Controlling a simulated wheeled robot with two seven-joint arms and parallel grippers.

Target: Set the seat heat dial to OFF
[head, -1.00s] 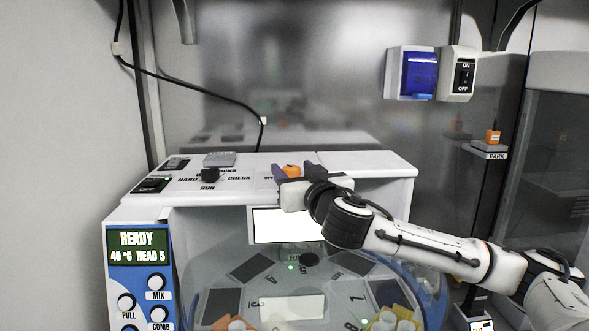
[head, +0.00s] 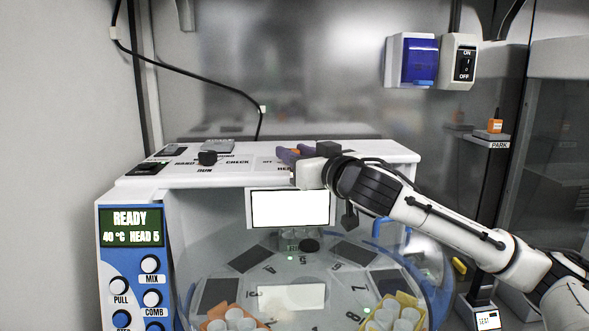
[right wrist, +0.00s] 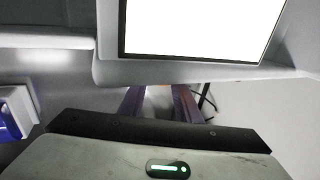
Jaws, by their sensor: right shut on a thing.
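The seat heat dial is an orange knob (head: 294,151) on the white top of the machine (head: 370,151), right of the black run dial (head: 207,158). My right gripper (head: 291,154) is shut on it, with its dark purple fingers beside the knob, and hides most of it. A partly covered label shows next to it, but the dial's pointer cannot be read. In the right wrist view the two fingers (right wrist: 160,103) reach toward the machine, and the knob is not clear between them. My left gripper is not in view.
The white screen (head: 290,209) and clear round carousel cover (head: 215,270) lie below the top's front edge. A black switch (head: 146,168) is on the left of the top. A blue box (head: 411,60) and ON/OFF switch (head: 458,62) hang on the back wall.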

